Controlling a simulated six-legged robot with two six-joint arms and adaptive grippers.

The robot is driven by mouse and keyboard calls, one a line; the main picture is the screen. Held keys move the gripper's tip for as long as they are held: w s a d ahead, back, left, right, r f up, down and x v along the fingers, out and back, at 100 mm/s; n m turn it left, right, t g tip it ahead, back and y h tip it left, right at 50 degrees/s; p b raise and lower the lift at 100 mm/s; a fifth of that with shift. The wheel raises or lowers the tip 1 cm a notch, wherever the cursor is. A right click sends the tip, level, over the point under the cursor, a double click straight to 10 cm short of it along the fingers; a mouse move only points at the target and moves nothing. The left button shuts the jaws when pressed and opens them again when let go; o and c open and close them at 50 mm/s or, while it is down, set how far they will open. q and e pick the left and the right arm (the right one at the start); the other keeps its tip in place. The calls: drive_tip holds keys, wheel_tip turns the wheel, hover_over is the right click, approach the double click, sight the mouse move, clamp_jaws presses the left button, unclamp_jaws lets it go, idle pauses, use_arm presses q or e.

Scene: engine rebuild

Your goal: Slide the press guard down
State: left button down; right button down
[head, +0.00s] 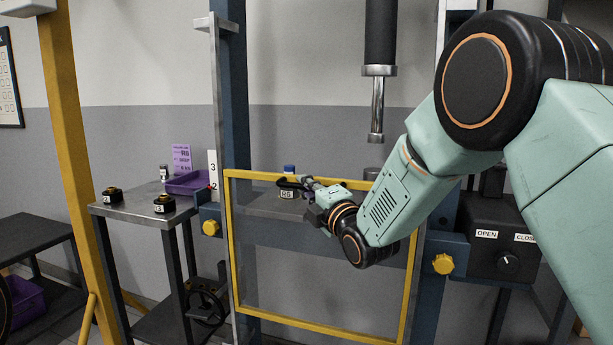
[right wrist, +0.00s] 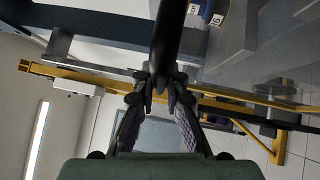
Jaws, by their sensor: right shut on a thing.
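The press guard (head: 230,262) is a clear panel in a yellow frame, standing across the lower front of the press between its blue posts. Its top bar is about level with the press bed. My right gripper (head: 305,184) is shut on this handle. In the right wrist view the dark handle (right wrist: 168,40) runs between the two fingers (right wrist: 160,98), and the yellow guard frame (right wrist: 225,103) crosses behind them. The exact finger contact is partly hidden. My left gripper is not in view.
The press ram (head: 379,90) hangs above the bed. A labelled part with a blue top (head: 288,170) stands behind the guard. Yellow knobs (head: 443,264) sit on the posts. A control box (head: 500,250) is at right, a side table (head: 130,208) with parts at left.

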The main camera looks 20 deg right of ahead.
sight(308, 235)
wheel_tip(308, 235, down, 12)
drive_tip(key=b, duration=0.5)
drive_tip(key=shift+d+r, duration=0.1)
drive_tip(key=shift+r, duration=0.15)
drive_tip(key=c, duration=1.4)
unclamp_jaws()
drive_tip(key=shift+d, duration=0.1)
drive_tip(key=shift+o, duration=0.2)
drive_tip(key=shift+r, duration=0.1)
drive_tip(key=shift+s, duration=0.1)
drive_tip(key=v, duration=1.2)
